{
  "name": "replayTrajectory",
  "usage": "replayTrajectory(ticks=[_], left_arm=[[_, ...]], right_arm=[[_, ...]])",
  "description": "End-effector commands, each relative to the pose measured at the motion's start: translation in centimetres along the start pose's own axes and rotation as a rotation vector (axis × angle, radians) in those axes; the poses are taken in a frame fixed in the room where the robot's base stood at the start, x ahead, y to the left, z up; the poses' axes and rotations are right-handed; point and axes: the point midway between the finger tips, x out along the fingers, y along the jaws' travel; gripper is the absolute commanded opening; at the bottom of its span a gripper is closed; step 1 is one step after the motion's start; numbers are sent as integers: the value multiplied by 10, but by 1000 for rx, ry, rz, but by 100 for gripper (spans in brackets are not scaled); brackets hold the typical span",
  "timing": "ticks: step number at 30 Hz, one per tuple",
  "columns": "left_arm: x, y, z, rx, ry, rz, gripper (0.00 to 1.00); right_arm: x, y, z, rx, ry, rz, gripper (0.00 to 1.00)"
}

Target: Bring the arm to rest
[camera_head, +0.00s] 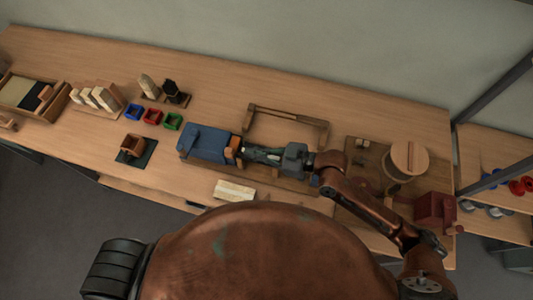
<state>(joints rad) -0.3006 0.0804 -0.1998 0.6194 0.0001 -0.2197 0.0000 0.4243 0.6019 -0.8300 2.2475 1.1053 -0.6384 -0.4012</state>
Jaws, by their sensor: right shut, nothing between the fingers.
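My right arm (370,198) comes in from the lower right and reaches left over the table. Its gripper (245,154) is shut and empty. The fingertips are beside a small orange-brown piece (232,147) at the right end of a blue block (205,143). I cannot tell whether they touch it. My left gripper is not in view.
The wooden table (215,85) holds a wooden frame (288,115) behind the gripper and a round lidded tub (406,160) at right. A dark red box (434,210) stands near the forearm. Blue, red (152,117) and green bins are at left. A pale block (234,190) lies in front.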

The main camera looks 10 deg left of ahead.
Motion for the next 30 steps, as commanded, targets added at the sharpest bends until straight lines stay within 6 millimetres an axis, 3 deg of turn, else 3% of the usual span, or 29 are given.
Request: replayTrajectory(ticks=[3,9,22,26,30], left_arm=[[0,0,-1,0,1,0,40],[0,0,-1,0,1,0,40],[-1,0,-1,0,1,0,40],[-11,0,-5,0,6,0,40],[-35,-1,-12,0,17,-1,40]], right_arm=[[-24,1,1,-3,-3,2,0],[-49,0,0,-2,0,1,0],[-58,0,-1,-1,1,-1,0],[-61,0,-14,-6,2,1,0],[-68,0,-41,-16,3,3,0]])
